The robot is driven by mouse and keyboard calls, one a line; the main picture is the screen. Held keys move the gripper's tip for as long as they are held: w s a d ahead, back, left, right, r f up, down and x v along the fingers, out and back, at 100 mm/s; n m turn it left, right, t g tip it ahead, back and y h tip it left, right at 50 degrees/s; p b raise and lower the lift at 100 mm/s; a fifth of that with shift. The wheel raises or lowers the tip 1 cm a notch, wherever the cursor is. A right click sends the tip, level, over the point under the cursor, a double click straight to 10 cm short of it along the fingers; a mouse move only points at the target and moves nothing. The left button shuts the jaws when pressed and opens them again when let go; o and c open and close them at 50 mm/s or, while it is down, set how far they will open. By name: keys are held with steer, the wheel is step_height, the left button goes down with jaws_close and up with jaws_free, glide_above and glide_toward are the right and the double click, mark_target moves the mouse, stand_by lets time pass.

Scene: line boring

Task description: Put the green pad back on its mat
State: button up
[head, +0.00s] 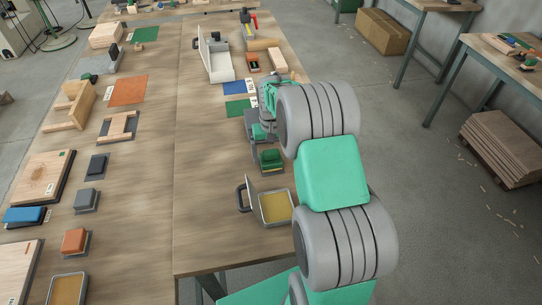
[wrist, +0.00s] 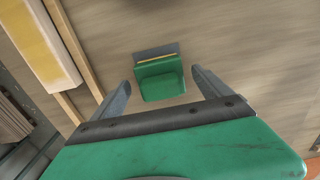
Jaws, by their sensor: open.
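In the wrist view, a green pad (wrist: 162,84) lies ahead of my gripper (wrist: 161,79), between the two fingers as seen from above. A dark grey mat or backing (wrist: 154,51) with a thin yellow strip shows along the pad's far edge. I cannot tell how much of the pad rests on it. My gripper is open, with nothing between its fingers. In the head view, a green block (head: 271,158) sits on a dark base, and another green piece (head: 259,132) is just above it, beside my wrist. My arm hides part of this area, including my fingertips.
A tray with a yellow inside (head: 276,207) stands near the table's front right. A flat green mat (head: 238,107) and a blue mat (head: 234,88) lie farther back. The table's middle is clear.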

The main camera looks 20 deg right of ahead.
mark_target(271, 153)
step_height(271, 153, up, 11)
steer(key=b, duration=0.2)
steer(key=s+a+r+n+t, duration=0.1)
steer(key=s+a+r+t, duration=0.1)
steer(key=s+a+r, duration=0.65)
steer(key=s+a+f+n+t, duration=0.1)
steer(key=s+a+f+t, duration=0.1)
steer(key=s, duration=0.9)
step_height(271, 153, down, 2)
steer(key=shift+s+a+f, duration=0.1)
steer(key=shift+s+a, duration=0.2)
steer(key=shift+a, duration=0.15)
